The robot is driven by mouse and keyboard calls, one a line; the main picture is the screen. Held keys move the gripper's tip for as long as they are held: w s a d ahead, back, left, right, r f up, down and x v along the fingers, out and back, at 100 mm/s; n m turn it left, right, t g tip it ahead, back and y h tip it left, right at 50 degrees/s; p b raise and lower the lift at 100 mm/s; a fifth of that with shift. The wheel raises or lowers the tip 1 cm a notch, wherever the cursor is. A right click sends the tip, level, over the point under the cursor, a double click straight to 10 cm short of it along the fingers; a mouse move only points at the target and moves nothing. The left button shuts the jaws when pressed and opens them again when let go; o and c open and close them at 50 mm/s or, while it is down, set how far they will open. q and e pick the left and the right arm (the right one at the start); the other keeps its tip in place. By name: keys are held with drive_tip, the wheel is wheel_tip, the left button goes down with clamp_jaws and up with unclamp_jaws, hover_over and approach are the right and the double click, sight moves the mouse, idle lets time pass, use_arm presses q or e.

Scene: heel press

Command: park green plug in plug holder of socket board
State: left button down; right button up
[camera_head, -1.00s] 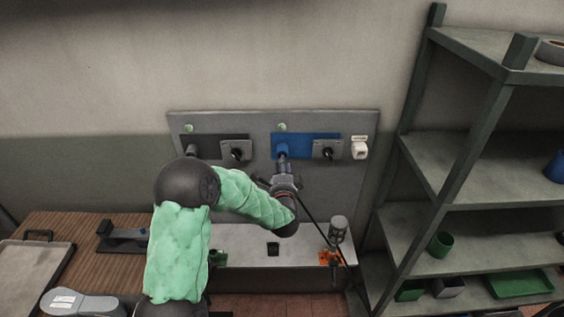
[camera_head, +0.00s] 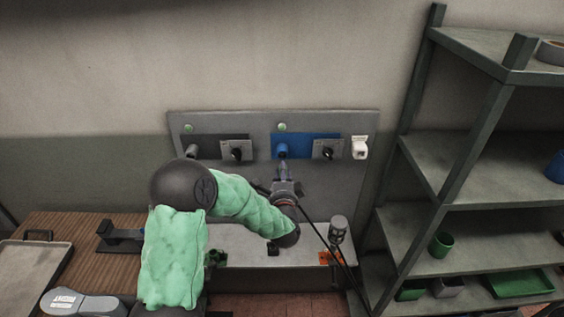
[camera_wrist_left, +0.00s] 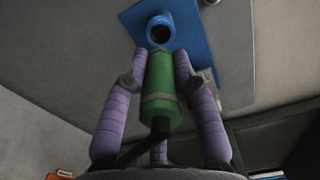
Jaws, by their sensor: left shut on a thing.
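My left gripper (camera_head: 284,168) is just below the blue socket (camera_head: 282,151) on the grey socket board (camera_head: 340,185). In the left wrist view the fingers (camera_wrist_left: 168,58) are shut on the green plug (camera_wrist_left: 162,90), one on each side, with a dark cable at its near end. The plug's far end points toward the blue socket (camera_wrist_left: 160,28), whose dark round opening shows, so the plug is out of it. In the head view the plug is too small to make out. I cannot tell which part of the board is the plug holder; a white fitting (camera_head: 360,148) sits at its right end.
A shelf rack (camera_head: 420,195) stands at the right.

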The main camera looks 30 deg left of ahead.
idle(0.4)
use_arm(q)
drive_tip(key=shift+v, duration=1)
drive_tip(key=w+d+p, duration=0.1)
drive_tip(key=w+d, duration=0.6)
drive_tip(key=d, duration=0.4)
drive_tip(key=w+d+p, duration=0.2)
drive_tip(key=w+d, duration=0.5)
drive_tip(key=d, duration=0.5)
drive_tip(key=shift+w+d, duration=0.2)
drive_tip(key=shift+d, duration=0.05)
idle(1.2)
drive_tip(key=shift+w+a, duration=0.1)
drive_tip(key=shift+x, duration=2.4)
drive_tip(key=shift+p, duration=0.45)
